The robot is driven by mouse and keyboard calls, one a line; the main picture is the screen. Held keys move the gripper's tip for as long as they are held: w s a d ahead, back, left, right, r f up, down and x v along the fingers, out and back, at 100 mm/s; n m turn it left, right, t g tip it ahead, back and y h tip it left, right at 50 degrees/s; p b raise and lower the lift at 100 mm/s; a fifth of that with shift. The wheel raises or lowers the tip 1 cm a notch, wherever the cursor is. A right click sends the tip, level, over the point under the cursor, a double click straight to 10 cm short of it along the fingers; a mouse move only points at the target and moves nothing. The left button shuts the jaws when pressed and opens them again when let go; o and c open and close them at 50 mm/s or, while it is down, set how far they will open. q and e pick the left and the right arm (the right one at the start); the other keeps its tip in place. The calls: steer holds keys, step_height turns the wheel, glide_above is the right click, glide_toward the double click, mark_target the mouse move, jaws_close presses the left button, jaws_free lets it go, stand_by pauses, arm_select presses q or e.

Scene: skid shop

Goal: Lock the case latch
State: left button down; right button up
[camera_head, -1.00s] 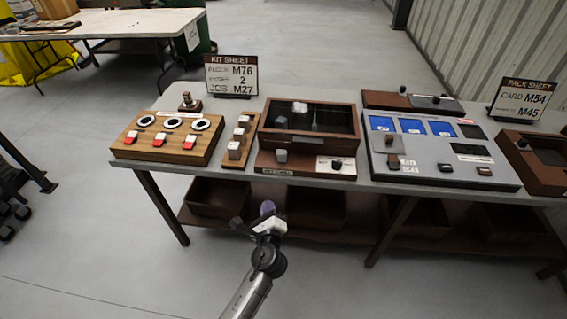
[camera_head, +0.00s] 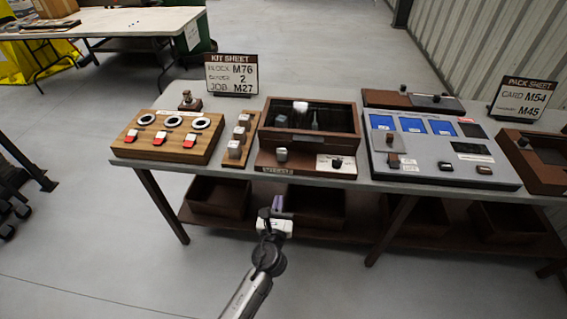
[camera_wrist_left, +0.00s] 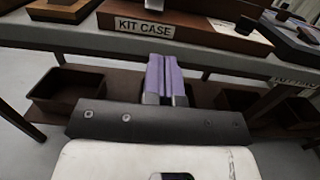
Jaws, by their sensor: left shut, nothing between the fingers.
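The brown kit case (camera_head: 262,134) stands at the middle of the workbench's front edge, with dark contents in its upper box. A grey metal knob (camera_head: 281,154) and a dark knob on a pale plate (camera_head: 336,163) sit on its front ledge. I cannot tell which one is the latch, or its state. The "KIT CASE" label (camera_wrist_left: 143,26) shows at the top of the left wrist view. My left gripper (camera_head: 277,204) is below and in front of the bench edge, apart from the case. Its purple fingers (camera_wrist_left: 166,73) are shut together and empty. My right gripper is out of view.
A wooden switch board (camera_head: 170,150) and a narrow block rack (camera_head: 232,160) stand left of the case. A grey panel (camera_head: 445,175) with blue cards is on the right. Open bins (camera_head: 216,202) sit on the lower shelf. The floor in front is clear.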

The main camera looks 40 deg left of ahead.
arm_select(q)
steer(key=shift+w, duration=0.1)
steer(key=b, duration=0.2)
glide_toward(283, 167)
steer(key=x, duration=0.2)
steer(key=r+x, duration=0.1)
steer(key=x, duration=0.2)
steer(key=shift+w+d, duration=0.1)
steer(key=shift+d, duration=0.1)
steer(key=shift+w+a+r+p, duration=0.2)
steer(key=shift+w+a+r, duration=0.15)
steer(key=shift+w+r, duration=0.2)
steer(key=shift+w+a+r+p, duration=0.15)
steer(key=shift+w+a+r, duration=0.15)
steer(key=shift+w+r, duration=0.25)
steer(key=shift+w+a+r, duration=0.25)
steer(key=shift+w+r, duration=0.05)
steer(key=shift+r, duration=0.3)
